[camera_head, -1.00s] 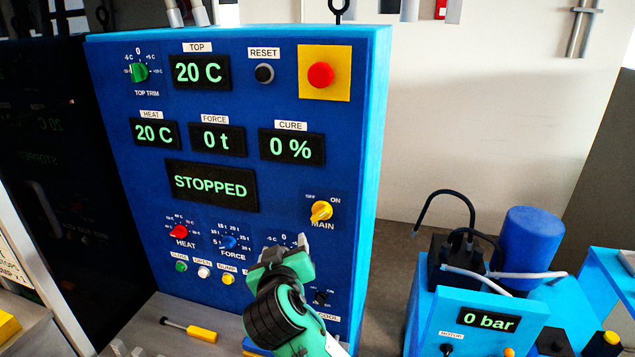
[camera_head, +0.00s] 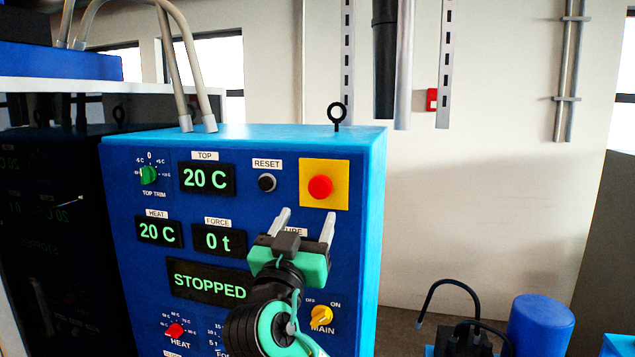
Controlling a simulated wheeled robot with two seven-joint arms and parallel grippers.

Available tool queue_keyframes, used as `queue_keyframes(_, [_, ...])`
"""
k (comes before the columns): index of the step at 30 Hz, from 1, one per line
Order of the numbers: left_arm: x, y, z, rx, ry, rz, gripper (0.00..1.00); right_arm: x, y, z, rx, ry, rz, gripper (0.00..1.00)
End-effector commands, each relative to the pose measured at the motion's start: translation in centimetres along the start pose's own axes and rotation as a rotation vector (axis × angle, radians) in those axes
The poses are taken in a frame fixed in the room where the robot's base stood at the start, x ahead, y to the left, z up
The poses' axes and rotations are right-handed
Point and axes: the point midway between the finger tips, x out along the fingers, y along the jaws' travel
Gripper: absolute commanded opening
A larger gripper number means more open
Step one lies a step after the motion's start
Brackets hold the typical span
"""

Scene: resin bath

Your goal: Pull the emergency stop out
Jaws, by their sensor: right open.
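The emergency stop (camera_head: 320,187) is a red round button on a yellow square plate (camera_head: 339,200), at the upper right of the blue control panel's front. My right gripper (camera_head: 306,222) is in front of the panel, below the emergency stop. Its two pale fingers point up and are spread apart, with nothing between them. The fingertips are just under the yellow plate in the picture; I cannot tell how far they stand from the panel. The gripper hides most of the CURE display. My left gripper is not in view.
The blue panel (camera_head: 130,270) also has a black RESET button (camera_head: 267,183), a green TOP TRIM knob (camera_head: 149,175), a yellow MAIN switch (camera_head: 321,317) and a STOPPED display (camera_head: 209,282). A blue cylinder (camera_head: 540,325) stands at the lower right.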

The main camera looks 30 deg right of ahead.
Motion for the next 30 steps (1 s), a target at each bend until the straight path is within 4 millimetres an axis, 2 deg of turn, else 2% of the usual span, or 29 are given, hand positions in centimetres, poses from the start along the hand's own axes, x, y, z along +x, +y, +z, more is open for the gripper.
queue_keyframes(1, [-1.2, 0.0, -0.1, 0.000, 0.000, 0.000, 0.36, 1.3, 0.1, -0.6, -0.005, 0.002, 0.002, 0.63])
queue_keyframes(6, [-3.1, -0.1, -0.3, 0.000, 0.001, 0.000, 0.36, 4.5, 0.1, -0.5, -0.006, 0.001, 0.003, 0.63])
queue_keyframes(12, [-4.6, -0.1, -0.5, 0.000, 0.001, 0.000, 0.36, 7.2, 0.0, -0.3, -0.004, 0.000, 0.000, 0.63])
queue_keyframes(18, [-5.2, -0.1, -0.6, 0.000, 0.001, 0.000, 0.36, 8.3, 0.0, 0.0, -0.002, -0.001, 0.000, 0.63])
queue_keyframes(27, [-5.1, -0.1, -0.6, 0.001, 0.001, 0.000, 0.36, 8.4, 0.0, 0.1, 0.000, -0.002, -0.001, 0.63])
queue_keyframes(30, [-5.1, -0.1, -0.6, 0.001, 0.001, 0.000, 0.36, 8.4, 0.0, 0.1, 0.000, -0.001, -0.001, 0.45])
